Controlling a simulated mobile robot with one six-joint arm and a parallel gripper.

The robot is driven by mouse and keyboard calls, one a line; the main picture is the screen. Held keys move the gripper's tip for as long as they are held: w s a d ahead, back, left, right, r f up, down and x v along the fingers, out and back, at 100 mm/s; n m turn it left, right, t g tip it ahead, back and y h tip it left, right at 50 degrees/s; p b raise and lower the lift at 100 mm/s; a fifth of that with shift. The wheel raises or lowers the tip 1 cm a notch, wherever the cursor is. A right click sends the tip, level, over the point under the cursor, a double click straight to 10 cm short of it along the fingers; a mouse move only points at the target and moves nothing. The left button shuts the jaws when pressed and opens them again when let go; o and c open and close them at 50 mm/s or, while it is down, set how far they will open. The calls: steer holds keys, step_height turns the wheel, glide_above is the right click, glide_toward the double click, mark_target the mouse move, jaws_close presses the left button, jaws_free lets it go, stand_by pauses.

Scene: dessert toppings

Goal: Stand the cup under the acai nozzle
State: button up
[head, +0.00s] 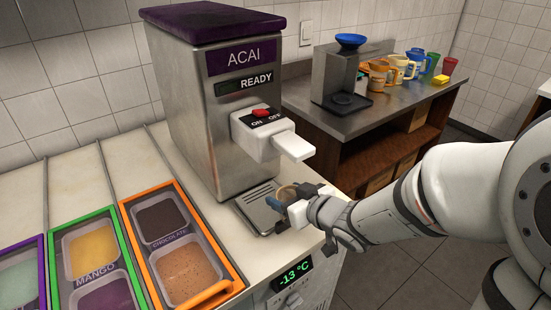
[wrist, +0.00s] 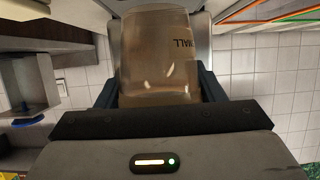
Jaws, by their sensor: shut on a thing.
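The acai machine (head: 225,110) is a steel box with a purple lid, a READY display and a red ON/OFF switch. Its white nozzle (head: 294,147) juts out at the front, above a grey drip tray (head: 256,204). My gripper (head: 288,207) is shut on a brownish see-through cup (head: 287,193), at the right of the drip tray and below the nozzle. In the wrist view the cup (wrist: 158,60) sits between the two fingers, with upside-down print on its side. My fingers partly hide the cup in the head view; I cannot tell whether its base touches the tray.
Toppings in orange (head: 228,273), green and purple frames lie on the counter at left. A display reading -13 °C (head: 294,272) is on the counter front. A second counter (head: 390,115) at the back holds another machine and several cups.

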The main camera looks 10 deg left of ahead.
steer(key=a+p, duration=0.1)
steer(key=p, duration=0.1)
steer(key=shift+w+r+p, duration=0.35)
steer(key=shift+w+p, duration=0.05)
steer(key=w+a, duration=0.1)
steer(key=a, duration=0.1)
steer(key=w+a, duration=0.2)
steer(key=shift+w+f, duration=0.3)
steer(key=shift+f, duration=0.1)
steer(key=shift+w+a, duration=0.45)
steer(key=shift+a, duration=0.05)
steer(key=shift+w+a, duration=0.3)
steer(key=shift+a, duration=0.1)
step_height(320, 180, down, 3)
steer(key=shift+r, duration=0.1)
steer(key=shift+f, duration=0.35)
steer(key=shift+f, duration=0.2)
steer(key=o, duration=1)
